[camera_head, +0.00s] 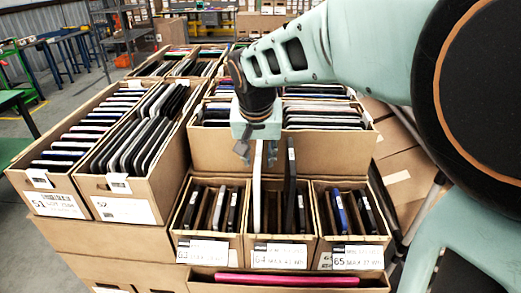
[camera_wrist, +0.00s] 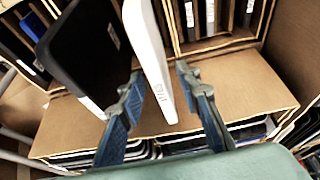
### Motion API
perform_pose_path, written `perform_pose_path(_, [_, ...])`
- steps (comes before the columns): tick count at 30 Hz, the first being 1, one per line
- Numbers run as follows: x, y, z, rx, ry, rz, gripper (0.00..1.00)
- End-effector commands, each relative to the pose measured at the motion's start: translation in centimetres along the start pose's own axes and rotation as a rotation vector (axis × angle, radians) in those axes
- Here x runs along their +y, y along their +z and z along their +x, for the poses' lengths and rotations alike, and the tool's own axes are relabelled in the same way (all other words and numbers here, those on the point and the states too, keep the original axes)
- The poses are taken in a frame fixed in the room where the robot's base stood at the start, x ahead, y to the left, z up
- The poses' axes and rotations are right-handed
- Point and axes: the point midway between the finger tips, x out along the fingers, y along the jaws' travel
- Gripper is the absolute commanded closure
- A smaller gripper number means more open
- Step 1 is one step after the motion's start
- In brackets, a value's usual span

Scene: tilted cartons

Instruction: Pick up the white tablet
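The white tablet (camera_head: 257,187) stands upright in the middle front carton (camera_head: 282,248), its top end well above the rim. In the wrist view the white tablet (camera_wrist: 150,55) shows its narrow edge. My gripper (camera_head: 257,151) is above that carton, pointing down. In the wrist view my gripper (camera_wrist: 158,83) is open, with one finger on each side of the white tablet's upper end. Gaps show beside the tablet, so it does not look clamped. The tablet's lower part is hidden inside the carton.
A tall black tablet (camera_head: 290,185) stands just right of the white one; in the wrist view the black tablet (camera_wrist: 85,50) is close beside the left finger. Other filled cartons stand left (camera_head: 150,192), right (camera_head: 350,240) and behind (camera_head: 325,152). A pink item (camera_head: 287,280) lies in front.

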Motion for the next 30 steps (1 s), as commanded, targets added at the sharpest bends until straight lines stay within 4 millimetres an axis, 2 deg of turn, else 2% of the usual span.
perform_pose_path(9, [0.0,0.02,0.07,0.0,0.0,0.0,0.69])
perform_pose_path(18, [0.0,0.02,0.07,0.0,0.0,0.0,1.0])
perform_pose_path(30, [-0.02,-0.17,-0.24,0.003,-0.001,0.0,1.0])
